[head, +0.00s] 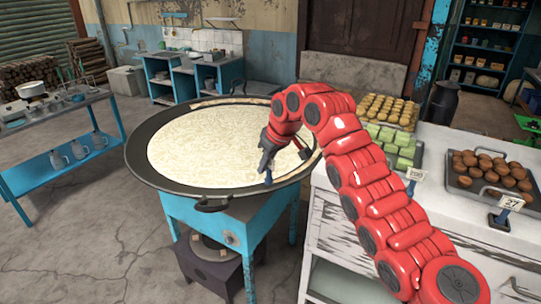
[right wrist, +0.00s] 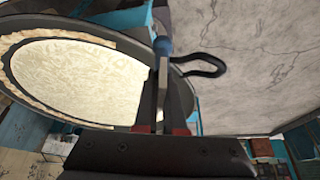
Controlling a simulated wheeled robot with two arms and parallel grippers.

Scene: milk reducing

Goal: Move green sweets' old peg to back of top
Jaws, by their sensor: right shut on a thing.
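My right gripper (head: 266,165) is over the near right rim of the wide pan. It is shut on a small peg with a blue end (head: 268,179), which sticks out below the fingertips. In the right wrist view the peg (right wrist: 162,47) sits between the fingers, its blue end out past the tips, with the pan behind. The green sweets (head: 393,143) lie on a tray on the white counter top (head: 325,182). Another peg with a number card (head: 414,175) stands at their front, partly beside my red arm. My left gripper is not in view.
The pan (head: 190,190) of milk sits on a blue stand (head: 250,235). Yellow sweets (head: 390,108) are behind the green ones and brown sweets (head: 483,168) to the right, with a 27 card (head: 509,203) in front. A dark can (head: 441,103) stands behind the counter.

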